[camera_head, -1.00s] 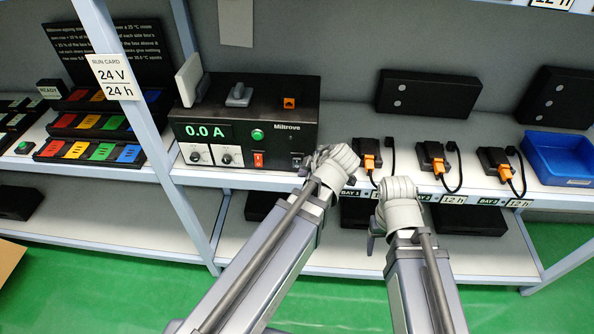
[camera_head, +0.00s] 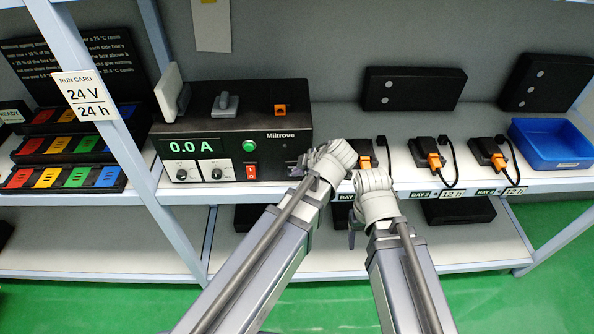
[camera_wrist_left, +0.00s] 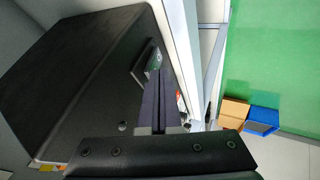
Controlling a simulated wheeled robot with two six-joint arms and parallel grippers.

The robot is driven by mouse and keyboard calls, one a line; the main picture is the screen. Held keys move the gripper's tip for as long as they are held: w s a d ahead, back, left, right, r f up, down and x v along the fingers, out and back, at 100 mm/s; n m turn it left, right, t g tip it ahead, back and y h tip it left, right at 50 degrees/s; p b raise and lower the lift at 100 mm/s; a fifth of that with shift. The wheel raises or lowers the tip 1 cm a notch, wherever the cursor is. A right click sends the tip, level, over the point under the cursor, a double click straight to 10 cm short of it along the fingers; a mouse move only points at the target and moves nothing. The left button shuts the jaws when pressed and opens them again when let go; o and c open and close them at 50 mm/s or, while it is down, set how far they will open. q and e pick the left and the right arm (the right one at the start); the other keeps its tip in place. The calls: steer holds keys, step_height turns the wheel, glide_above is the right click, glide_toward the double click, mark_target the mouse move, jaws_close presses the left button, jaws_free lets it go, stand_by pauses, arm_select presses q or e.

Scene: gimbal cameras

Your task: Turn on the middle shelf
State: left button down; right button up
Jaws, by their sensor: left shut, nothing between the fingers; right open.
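A black Miltrove power unit (camera_head: 290,122) stands on the middle shelf (camera_head: 330,115). Its green display (camera_head: 197,146) reads 0.0 A. Its front has a round green button (camera_head: 249,145), a red switch (camera_head: 251,172) and two dials on white plates. My left gripper (camera_head: 318,162) is at the unit's lower right front corner, its fingers mostly hidden by the wrist. In the left wrist view its dark fingers (camera_wrist_left: 158,100) are shut and empty, in front of a black box face. My right gripper (camera_head: 372,195) is open beside it, at the shelf's front edge.
Black adapters with orange plugs (camera_head: 434,156) and cables stand on the shelf to the right, by a blue bin (camera_head: 550,142). Colored blocks (camera_head: 60,145) lie left of an upright carrying a run card (camera_head: 86,95). The green floor (camera_head: 90,308) is clear.

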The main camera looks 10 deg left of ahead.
arm_select(q)
steer(key=shift+w+a+r+g+p, duration=0.2)
steer(key=shift+w+g+p, duration=0.25)
steer(key=shift+p, duration=0.2)
steer(key=shift+r+p, duration=0.8)
steer(key=shift+p, duration=0.05)
